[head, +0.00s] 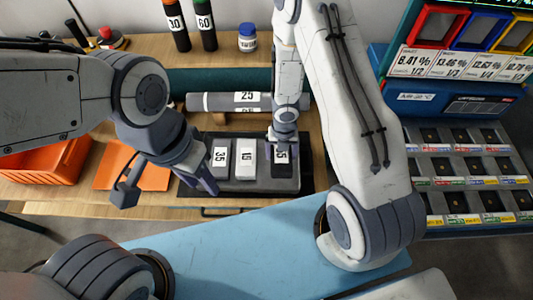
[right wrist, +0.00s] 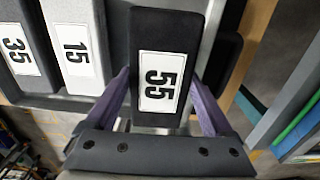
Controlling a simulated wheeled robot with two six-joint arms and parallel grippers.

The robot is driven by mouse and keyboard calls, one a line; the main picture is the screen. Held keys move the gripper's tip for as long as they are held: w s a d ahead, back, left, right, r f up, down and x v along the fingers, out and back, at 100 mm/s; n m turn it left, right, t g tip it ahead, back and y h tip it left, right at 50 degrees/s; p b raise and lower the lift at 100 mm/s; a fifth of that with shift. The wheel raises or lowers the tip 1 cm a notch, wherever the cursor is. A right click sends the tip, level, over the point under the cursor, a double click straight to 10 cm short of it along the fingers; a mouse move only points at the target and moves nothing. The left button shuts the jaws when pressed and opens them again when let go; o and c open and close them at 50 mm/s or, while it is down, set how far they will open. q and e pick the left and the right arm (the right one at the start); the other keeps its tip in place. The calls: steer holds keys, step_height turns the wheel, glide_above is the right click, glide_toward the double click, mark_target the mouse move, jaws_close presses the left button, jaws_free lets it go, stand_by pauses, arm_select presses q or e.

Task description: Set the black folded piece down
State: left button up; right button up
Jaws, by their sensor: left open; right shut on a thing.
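The black folded piece (right wrist: 165,30) carries a white label reading 55. My right gripper (right wrist: 160,95) is shut on it, with a purple finger on each side. In the head view the piece (head: 283,171) is at the right end of the dark tray (head: 240,187), below my right gripper (head: 284,143). I cannot tell whether it touches the tray floor. A grey piece labelled 35 (head: 220,170) and a white piece labelled 15 (head: 245,171) lie to its left. My left gripper (head: 165,188) is open and empty, at the tray's left side.
A grey roll labelled 25 (head: 215,102) lies behind the tray. Two dark bottles (head: 205,30) and a white jar (head: 248,40) stand at the back. An orange bin (head: 45,160) and orange sheet (head: 135,168) are at left. A display rack (head: 460,165) is at right.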

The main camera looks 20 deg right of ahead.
mark_target(279, 159)
steer(key=shift+w+f, duration=0.2)
steer(key=shift+w, duration=0.05)
steer(key=shift+a+f, duration=0.1)
steer(key=shift+f, duration=0.05)
step_height(279, 159, down, 4)
steer(key=b, duration=0.4)
steer(key=shift+w+a+r, duration=0.1)
steer(key=shift+r, duration=0.1)
steer(key=shift+f+b, duration=0.25)
steer(key=shift+b, duration=0.1)
steer(key=o, duration=1.2)
steer(key=shift+r, duration=0.1)
steer(key=shift+o, duration=0.2)
